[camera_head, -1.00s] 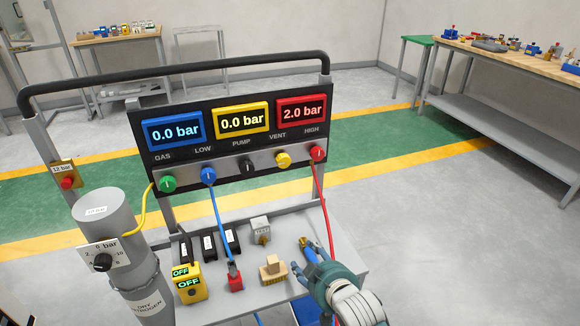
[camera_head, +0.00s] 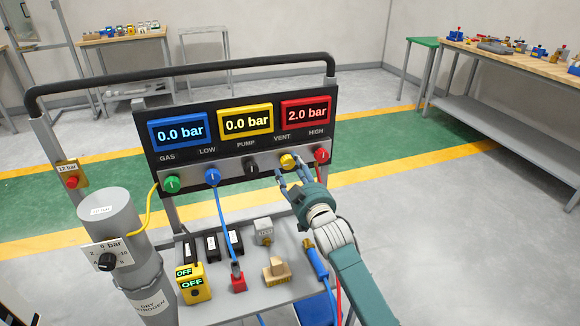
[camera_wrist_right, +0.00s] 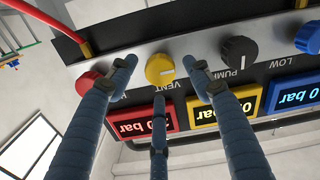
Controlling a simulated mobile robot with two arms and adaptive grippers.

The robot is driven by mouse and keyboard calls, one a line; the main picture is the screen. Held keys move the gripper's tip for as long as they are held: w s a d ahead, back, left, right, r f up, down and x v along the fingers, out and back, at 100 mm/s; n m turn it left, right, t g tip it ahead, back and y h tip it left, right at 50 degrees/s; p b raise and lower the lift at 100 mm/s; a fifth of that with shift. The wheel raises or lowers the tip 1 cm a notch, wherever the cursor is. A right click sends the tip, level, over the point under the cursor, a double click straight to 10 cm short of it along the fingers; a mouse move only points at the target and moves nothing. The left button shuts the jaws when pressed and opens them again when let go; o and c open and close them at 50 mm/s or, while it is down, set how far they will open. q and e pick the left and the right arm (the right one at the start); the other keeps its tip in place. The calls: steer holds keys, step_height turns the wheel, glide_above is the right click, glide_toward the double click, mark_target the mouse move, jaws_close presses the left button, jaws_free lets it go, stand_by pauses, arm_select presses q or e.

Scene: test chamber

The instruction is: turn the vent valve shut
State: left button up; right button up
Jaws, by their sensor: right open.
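The yellow vent valve knob (camera_head: 287,161) sits on the panel's grey strip under the VENT label. In the right wrist view the knob (camera_wrist_right: 160,69) shows a pale pointer line and lies between my spread fingers. My right gripper (camera_head: 291,179) is open, its fingertips just in front of and below the knob. In the wrist view the gripper (camera_wrist_right: 162,72) has fingers on both sides of the knob and a third over the panel face; I cannot tell whether any touches. The red display (camera_head: 306,113) reads 2.0 bar; the yellow (camera_head: 247,121) and blue (camera_head: 178,132) displays read 0.0 bar. My left gripper is out of view.
The red high knob (camera_head: 321,155) and black pump knob (camera_head: 251,167) flank the vent knob closely. A red hose and a blue hose (camera_head: 222,222) hang from the panel. A shelf below holds a blue-handled tool (camera_head: 317,262), a brass block (camera_head: 277,270) and a yellow OFF box (camera_head: 193,287).

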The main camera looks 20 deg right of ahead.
steer(key=shift+w, duration=1)
steer(key=c, duration=1.2)
steer(key=shift+o, duration=0.2)
